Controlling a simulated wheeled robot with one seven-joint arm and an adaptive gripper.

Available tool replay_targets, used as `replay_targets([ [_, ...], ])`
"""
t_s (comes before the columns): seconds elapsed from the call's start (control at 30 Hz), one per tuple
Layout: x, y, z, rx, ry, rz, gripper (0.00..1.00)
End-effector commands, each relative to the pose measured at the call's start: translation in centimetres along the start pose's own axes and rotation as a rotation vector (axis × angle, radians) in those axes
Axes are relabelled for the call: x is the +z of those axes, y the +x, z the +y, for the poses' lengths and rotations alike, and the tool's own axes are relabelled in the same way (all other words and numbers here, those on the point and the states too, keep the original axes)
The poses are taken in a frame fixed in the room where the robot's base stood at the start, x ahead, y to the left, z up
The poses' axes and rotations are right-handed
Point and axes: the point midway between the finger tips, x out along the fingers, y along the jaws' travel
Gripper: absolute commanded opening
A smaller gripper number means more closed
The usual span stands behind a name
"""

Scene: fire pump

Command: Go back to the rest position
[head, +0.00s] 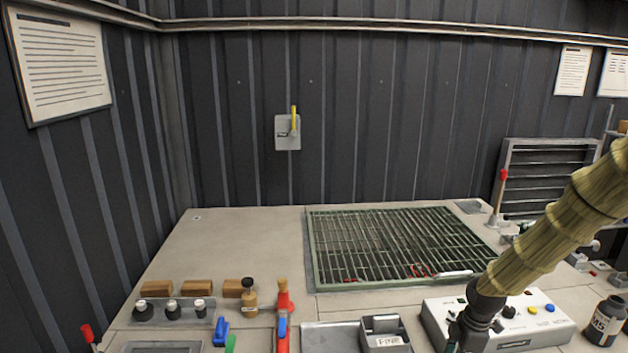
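My arm, in a ribbed tan sleeve, reaches in from the right edge of the head view and slopes down to the left. My gripper (460,340) is at its lower end, pointing down at the front of the bench, partly cut by the bottom edge. It is in front of or over the left part of a white control box (540,320) with blue and yellow buttons. I cannot tell whether it touches the box. Its fingers are dark and small, so their opening and anything between them cannot be made out.
A green-framed grate (310,255) is set in the bench (230,235). Wooden blocks (197,287), small bottles, a red-handled tool (283,300) and a grey tray marked FINE (388,343) stand at the front. A dark bottle (605,320) is right. A yellow-lever switch (288,133) is on the wall.

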Motion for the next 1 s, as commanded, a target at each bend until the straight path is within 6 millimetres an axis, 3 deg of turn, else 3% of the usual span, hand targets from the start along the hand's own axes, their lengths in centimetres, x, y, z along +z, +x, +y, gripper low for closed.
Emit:
replay_targets([
  [0.03, -0.8, 2.1, -1.2, -0.011, 0.039, 0.007, 0.54],
  [0.17, -3.0, 7.3, -4.9, -0.026, 0.196, 0.033, 0.54],
  [0.3, -5.0, 12.9, -9.9, -0.039, 0.406, 0.053, 0.54],
  [0.6, -6.7, 22.5, -22.6, -0.046, 0.890, 0.032, 0.54],
  [0.8, -5.9, 26.1, -30.8, -0.005, 1.191, -0.015, 0.54],
  [1.0, -4.8, 27.2, -35.8, 0.047, 1.374, -0.047, 0.54],
])
